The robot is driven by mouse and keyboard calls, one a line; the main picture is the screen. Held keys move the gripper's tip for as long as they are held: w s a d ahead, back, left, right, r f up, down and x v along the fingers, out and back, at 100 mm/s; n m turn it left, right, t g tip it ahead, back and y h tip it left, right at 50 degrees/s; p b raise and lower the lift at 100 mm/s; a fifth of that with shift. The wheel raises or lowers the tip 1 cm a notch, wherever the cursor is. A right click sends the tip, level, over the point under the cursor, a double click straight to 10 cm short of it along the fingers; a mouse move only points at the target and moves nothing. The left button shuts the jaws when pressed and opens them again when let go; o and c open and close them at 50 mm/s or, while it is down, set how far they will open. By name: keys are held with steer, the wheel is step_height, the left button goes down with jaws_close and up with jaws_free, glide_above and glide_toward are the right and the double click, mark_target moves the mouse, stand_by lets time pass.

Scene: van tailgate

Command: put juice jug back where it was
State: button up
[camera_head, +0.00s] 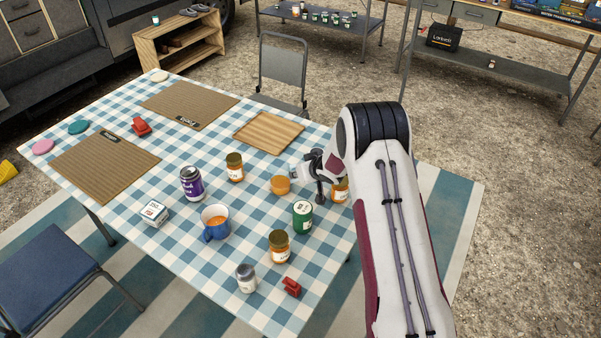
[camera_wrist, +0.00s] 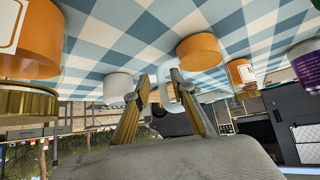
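No jug shows clearly. A short orange cylinder (camera_head: 280,185), perhaps juice in a clear jug, stands on the checked table left of my gripper. It also shows in the wrist view (camera_wrist: 200,52), upside down. My gripper (camera_head: 309,176) is low over the table's right part, partly hidden by my arm. In the wrist view its two fingers (camera_wrist: 160,80) are apart. A pale curved piece (camera_wrist: 166,97) shows between or behind them; I cannot tell whether it is a handle or whether they touch it.
An orange jar (camera_head: 341,191) stands close right of my gripper. A green can (camera_head: 302,217), another orange jar (camera_head: 279,246), a blue mug (camera_head: 215,223), a purple jar (camera_head: 191,183) and a third orange jar (camera_head: 234,168) stand nearby. A wooden board (camera_head: 269,132) lies behind.

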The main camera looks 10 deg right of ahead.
steer(key=shift+r, duration=0.15)
steer(key=shift+s+d+r, duration=0.1)
steer(key=shift+s+r, duration=0.2)
steer(key=shift+r, duration=0.05)
steer(key=v, duration=1.1)
stand_by(0.3)
steer(key=shift+r, duration=0.1)
stand_by(0.4)
